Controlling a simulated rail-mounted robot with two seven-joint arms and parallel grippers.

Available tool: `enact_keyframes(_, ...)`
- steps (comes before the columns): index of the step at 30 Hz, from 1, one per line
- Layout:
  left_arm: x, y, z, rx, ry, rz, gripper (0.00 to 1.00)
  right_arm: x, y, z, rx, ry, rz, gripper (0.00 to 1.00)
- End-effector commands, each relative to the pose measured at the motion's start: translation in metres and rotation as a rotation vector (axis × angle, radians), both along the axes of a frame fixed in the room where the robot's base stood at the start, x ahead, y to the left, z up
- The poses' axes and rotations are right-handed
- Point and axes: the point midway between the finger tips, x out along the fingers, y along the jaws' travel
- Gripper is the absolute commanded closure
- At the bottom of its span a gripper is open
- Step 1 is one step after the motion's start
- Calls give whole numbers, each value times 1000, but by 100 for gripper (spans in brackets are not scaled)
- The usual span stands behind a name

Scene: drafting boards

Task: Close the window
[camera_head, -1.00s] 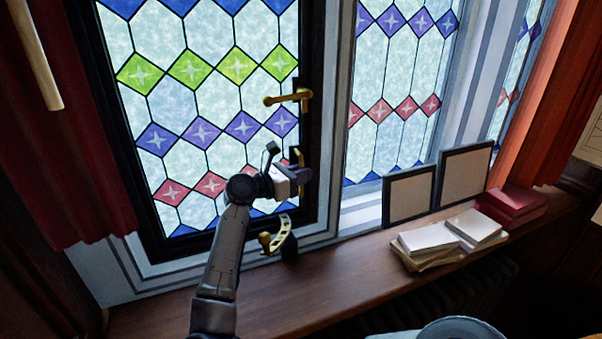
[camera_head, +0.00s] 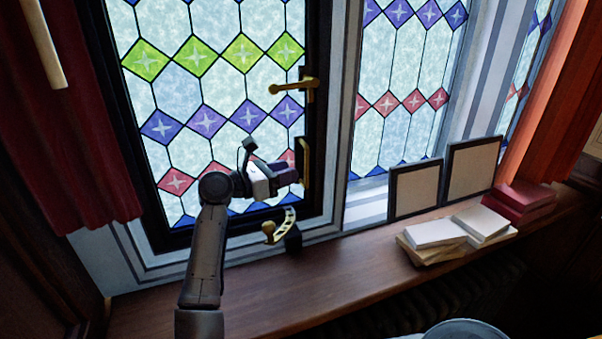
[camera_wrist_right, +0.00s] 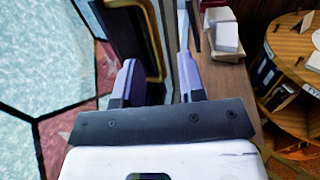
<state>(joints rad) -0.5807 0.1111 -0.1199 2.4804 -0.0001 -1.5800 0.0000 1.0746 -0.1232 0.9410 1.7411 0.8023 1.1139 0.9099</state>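The window sash (camera_head: 313,120) is a dark-framed panel of stained glass with coloured diamonds. It carries a brass lever handle (camera_head: 295,86), with a brass pull bar (camera_head: 304,162) below it and a curved brass stay (camera_head: 283,226) near the sill. I cannot tell how wide any gap at the sash is. My right gripper (camera_head: 288,174) is just left of the pull bar in the head view. In the right wrist view its two purple fingers (camera_wrist_right: 157,58) are apart, with the dark sash edge and brass pull bar (camera_wrist_right: 152,40) ahead of them. Nothing appears held. My left gripper is out of view.
The wooden sill (camera_head: 345,278) holds two small framed panels (camera_head: 415,188), pale books (camera_head: 436,235) and red books (camera_head: 522,200) to the right. A red curtain (camera_head: 75,150) hangs at left, an orange-red one (camera_head: 558,100) at right. The sill's middle is clear.

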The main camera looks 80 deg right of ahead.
Motion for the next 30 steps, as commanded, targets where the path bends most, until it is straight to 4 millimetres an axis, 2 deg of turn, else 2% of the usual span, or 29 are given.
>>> enact_keyframes(1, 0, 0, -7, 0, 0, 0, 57, 8, 7, -4, 1, 1, 4, 63)
enact_keyframes(6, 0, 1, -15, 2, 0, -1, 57, 28, 29, -2, -1, 1, 2, 63)
enact_keyframes(12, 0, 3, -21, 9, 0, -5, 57, 44, 46, -1, 0, 0, 1, 63)
enact_keyframes(18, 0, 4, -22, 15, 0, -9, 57, 50, 53, 1, -1, 0, -1, 63)
enact_keyframes(30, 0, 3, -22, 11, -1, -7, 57, 50, 54, 1, -1, 1, -1, 63)
